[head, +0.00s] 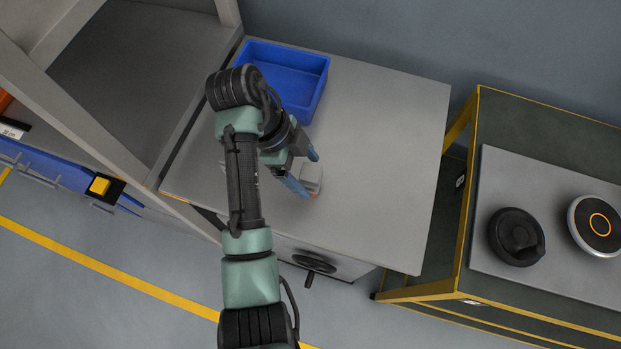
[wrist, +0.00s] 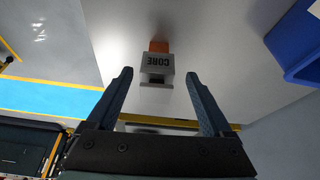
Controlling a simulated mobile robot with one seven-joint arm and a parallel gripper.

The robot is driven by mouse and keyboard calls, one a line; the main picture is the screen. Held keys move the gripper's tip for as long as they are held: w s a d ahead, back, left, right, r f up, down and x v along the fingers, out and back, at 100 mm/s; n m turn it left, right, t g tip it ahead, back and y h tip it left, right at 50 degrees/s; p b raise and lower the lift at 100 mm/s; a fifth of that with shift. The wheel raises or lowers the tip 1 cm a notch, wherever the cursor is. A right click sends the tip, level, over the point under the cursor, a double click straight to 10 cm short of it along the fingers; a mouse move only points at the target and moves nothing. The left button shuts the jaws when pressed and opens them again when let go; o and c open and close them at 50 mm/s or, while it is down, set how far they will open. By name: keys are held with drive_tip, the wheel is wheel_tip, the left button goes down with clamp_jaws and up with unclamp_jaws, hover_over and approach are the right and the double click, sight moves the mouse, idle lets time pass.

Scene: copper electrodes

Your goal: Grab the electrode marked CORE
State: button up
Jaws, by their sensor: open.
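The electrode marked CORE (wrist: 157,64) is a grey block with dark lettering and a copper-orange part at its far end. In the wrist view it lies ahead of my gripper (wrist: 162,90), roughly centred between the two blue-grey fingers. In the head view the electrode (head: 311,178) is on the grey tabletop, and my gripper (head: 309,176) is beside it with a finger on either side. My gripper is open and holds nothing. I cannot tell whether a finger touches the block.
A blue bin (head: 296,75) stands at the back of the grey table (head: 385,150). The table's right part is clear. A yellow-framed bench (head: 540,180) with two round dark devices stands at the right. A grey frame (head: 120,150) borders the table's left side.

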drive_tip(key=x, duration=0.4)
drive_tip(key=shift+s+d+f, duration=0.2)
drive_tip(key=shift+s+d, duration=0.1)
clamp_jaws()
drive_tip(key=shift+w+r, duration=0.1)
idle(1.0)
